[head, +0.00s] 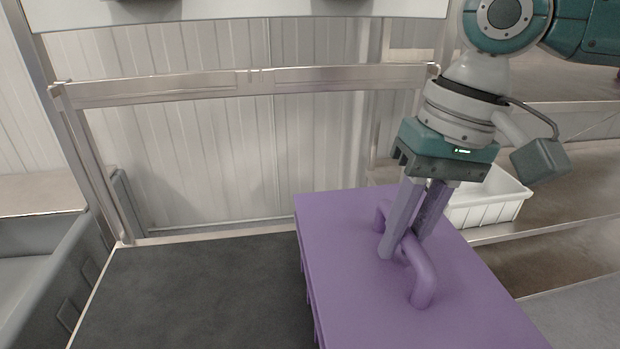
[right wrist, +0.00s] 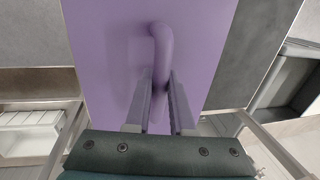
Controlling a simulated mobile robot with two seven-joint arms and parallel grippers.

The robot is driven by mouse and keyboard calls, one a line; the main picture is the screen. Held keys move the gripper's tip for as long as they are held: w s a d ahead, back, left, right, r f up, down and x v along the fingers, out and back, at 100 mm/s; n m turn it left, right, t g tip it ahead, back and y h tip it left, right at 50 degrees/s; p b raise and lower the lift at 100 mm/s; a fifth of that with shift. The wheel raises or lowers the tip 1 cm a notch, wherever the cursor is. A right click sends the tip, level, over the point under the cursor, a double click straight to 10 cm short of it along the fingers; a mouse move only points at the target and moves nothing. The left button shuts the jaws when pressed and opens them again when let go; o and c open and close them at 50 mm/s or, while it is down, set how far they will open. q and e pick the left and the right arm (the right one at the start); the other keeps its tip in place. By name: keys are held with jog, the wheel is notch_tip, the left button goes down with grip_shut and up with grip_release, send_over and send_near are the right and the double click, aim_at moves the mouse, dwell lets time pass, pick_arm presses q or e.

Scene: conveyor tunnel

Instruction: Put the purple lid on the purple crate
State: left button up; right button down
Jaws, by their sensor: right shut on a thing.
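The purple lid (head: 350,250) is a flat panel with a raised bar handle (head: 420,270). It lies at the right of the dark belt in the head view and also fills the middle of the right wrist view (right wrist: 110,60). My right gripper (head: 398,250) comes down from above with its fingers either side of the handle, shut on it. The handle also shows between the fingers in the right wrist view (right wrist: 161,60). A purple side with ribs (head: 306,275) shows below the lid's left edge, likely the crate; how the lid sits on it is hidden. My left gripper is not in view.
A dark conveyor belt (head: 190,300) lies left of the lid, clear of objects. A metal frame bar (head: 250,83) crosses behind it. A white crate (head: 490,205) stands on the right behind my right gripper. A grey bin (head: 50,265) is at the far left.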

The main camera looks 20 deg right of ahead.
jog(key=shift+f, duration=1.35)
jog(key=c, duration=0.7)
grip_release()
notch_tip(320, 180, up, 10)
jog(key=d, duration=0.2)
jog(key=shift+s, duration=0.25)
jog(key=shift+f, duration=0.15)
